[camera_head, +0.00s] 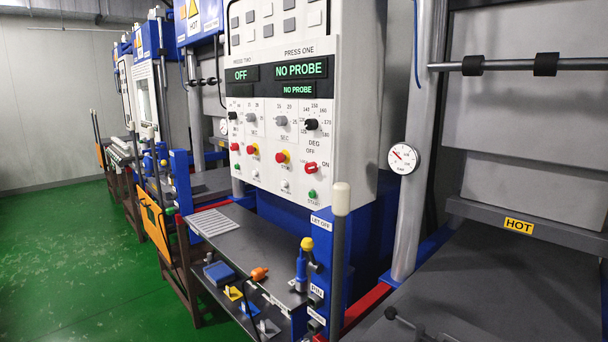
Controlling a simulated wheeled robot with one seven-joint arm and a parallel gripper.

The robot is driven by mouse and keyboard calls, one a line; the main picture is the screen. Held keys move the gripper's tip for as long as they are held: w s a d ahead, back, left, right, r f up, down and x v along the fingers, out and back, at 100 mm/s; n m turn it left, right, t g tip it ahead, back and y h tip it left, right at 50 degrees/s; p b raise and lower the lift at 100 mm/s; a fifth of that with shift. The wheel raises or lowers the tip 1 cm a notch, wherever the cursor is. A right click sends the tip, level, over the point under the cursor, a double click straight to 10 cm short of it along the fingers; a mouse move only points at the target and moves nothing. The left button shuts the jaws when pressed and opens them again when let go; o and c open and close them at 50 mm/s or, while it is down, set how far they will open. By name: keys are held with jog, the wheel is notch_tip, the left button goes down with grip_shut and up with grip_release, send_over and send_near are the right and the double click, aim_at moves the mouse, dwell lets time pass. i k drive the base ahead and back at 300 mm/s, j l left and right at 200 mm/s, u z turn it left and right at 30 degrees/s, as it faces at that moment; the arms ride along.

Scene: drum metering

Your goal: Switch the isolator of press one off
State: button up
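The control panel (270,190) stands upright in the middle of the head view, with a PRESS ONE side on the right and a PRESS TWO side on the left. The isolator of press one (311,168) is a red rotary handle low on the right side. OFF is printed above it and ON to its right. The handle lies roughly sideways, towards ON. The press one display (300,69) reads NO PROBE in green, and a smaller display below it reads the same. My gripper is not in view.
A red-on-yellow stop button (283,156) and a green START button (312,194) sit near the isolator. The press two display (241,75) reads OFF. A white-capped post (340,200) rises before the panel's lower right. A shelf (250,243) with tools juts out below. Green floor (70,270) is open at left.

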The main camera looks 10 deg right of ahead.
aim_at(310, 168)
jog(key=i+l+u, duration=0.2)
jog(key=i+l, duration=0.2)
jog(key=i+j+z, duration=0.2)
jog(key=i+j, duration=0.15)
jog(key=j, duration=0.25)
jog(key=i+j+z, duration=0.1)
jog(key=j, duration=0.2)
jog(key=i+j+z, duration=0.1)
jog(key=j, duration=0.25)
jog(key=i, duration=0.1)
